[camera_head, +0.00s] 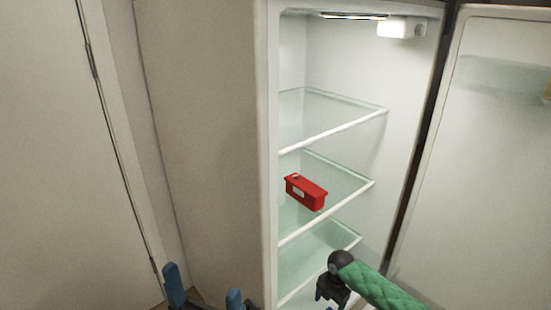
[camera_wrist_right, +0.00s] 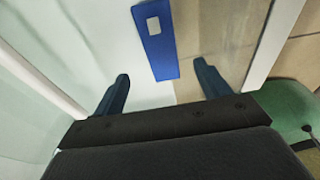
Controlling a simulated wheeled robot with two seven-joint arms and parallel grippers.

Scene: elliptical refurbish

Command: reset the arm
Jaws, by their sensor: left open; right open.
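My left gripper (camera_head: 203,281) shows at the bottom of the head view, with two blue fingers spread apart and nothing between them. It is outside the fridge, in front of its lower left side. My right gripper (camera_wrist_right: 161,74) shows in the right wrist view, its two dark blue fingers wide apart. No object is held between them. A flat blue piece with a pale square (camera_wrist_right: 161,57) lies beyond the fingertips; I cannot tell what it is. At the lower right of the head view is a green quilted length with a dark end, whose identity I cannot tell.
An open fridge (camera_head: 272,130) has several glass shelves. A red box (camera_head: 306,192) sits on the middle shelf. The fridge door (camera_head: 480,160) stands open at the right. A pale wall or door (camera_head: 50,150) is at the left. The top shelf is clear.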

